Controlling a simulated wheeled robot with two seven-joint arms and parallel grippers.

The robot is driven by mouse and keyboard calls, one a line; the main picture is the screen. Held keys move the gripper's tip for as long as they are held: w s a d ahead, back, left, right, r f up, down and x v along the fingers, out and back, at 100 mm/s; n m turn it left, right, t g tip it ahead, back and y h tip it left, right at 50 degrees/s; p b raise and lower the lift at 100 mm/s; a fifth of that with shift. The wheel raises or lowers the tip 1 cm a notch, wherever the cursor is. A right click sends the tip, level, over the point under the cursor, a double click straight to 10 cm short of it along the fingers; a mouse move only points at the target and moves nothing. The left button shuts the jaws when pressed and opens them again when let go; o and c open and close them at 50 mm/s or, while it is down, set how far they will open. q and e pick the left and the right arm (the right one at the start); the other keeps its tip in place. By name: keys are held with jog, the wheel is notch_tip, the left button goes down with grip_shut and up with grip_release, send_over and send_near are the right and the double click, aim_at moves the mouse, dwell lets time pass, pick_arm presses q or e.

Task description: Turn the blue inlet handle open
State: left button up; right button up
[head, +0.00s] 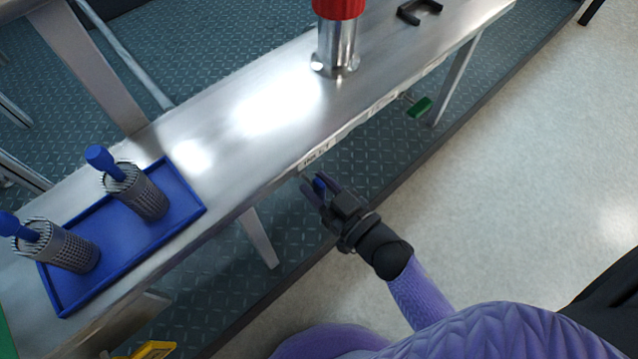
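The blue inlet handle (319,184) sits at the front edge of the metal bench, just below a small white label. Only a small part of it shows between the fingers of my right gripper (318,184). The dark fingers stand apart, one on each side of the handle, with the blue closer to the right finger. I cannot see contact on both sides. The rest of the handle is hidden by the gripper. My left gripper is not in view.
A green handle (419,107) sticks out from the same bench edge, further right. A red-topped metal cylinder (338,45) stands on the bench (235,155). A blue tray (190,190) at left holds two mesh baskets with blue handles. Open floor lies at right.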

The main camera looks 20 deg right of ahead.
grip_shut()
jog(key=shift+n, duration=0.3)
jog(key=shift+a+n+p, duration=0.1)
jog(key=shift+n+p, duration=0.3)
jog(key=shift+n, duration=0.6)
jog(key=n, duration=0.3)
jog(key=shift+s+a+f+n, duration=0.1)
jog(key=shift+a+n, duration=0.05)
jog(key=shift+n, duration=0.15)
jog(key=n, duration=0.3)
jog(key=shift+a+f+n+p, duration=0.1)
jog(key=shift+n+p, duration=0.2)
jog(key=n, duration=0.4)
jog(key=shift+f, duration=0.2)
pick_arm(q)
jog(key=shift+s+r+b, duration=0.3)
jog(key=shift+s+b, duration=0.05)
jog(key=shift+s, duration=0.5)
pick_arm(e)
jog(key=shift+a+f+n, duration=0.1)
jog(key=shift+f+n, duration=0.05)
jog(key=shift+n, duration=1.85)
